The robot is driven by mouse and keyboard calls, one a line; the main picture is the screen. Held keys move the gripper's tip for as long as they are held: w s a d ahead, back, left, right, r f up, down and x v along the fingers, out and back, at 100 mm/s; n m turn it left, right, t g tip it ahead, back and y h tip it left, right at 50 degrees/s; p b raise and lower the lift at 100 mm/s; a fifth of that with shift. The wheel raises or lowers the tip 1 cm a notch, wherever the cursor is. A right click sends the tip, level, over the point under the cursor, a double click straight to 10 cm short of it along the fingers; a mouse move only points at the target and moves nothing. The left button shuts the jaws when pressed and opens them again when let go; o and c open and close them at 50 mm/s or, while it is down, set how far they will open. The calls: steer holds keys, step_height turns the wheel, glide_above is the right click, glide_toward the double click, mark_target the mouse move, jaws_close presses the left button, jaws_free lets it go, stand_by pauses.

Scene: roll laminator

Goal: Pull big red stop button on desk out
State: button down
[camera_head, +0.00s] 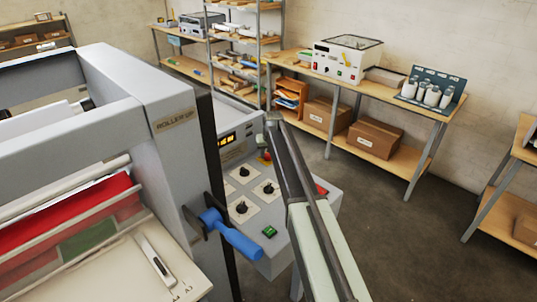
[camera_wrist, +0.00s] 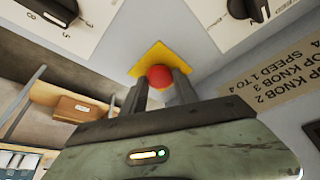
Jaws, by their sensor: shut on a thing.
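The red stop button (camera_wrist: 160,77) sits on a yellow plate (camera_wrist: 150,59) on the grey control desk in the wrist view. My gripper (camera_wrist: 159,88) is shut on the button, with one dark finger on each side of it. The button's far side and stem are hidden. In the head view a small part of the red button (camera_head: 267,157) shows beside my arm, on the sloped control desk (camera_head: 285,240). My arm hides much of that area, and my gripper's fingers cannot be made out there.
Black knobs (camera_head: 241,208) on pale plates and a green button (camera_head: 269,232) are on the desk. A blue-handled lever (camera_head: 232,236) sticks out from the laminator (camera_head: 130,90) on the left. A bench (camera_head: 395,90) with machines stands behind.

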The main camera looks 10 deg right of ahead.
steer(key=shift+r+p, duration=0.6)
steer(key=shift+w+f, duration=0.1)
steer(key=shift+f, duration=0.1)
steer(key=c, duration=0.9)
jaws_free()
steer(key=shift+r, duration=0.15)
steer(key=shift+c, duration=0.2)
steer(key=p+v, duration=0.7)
steer(key=shift+r, duration=0.35)
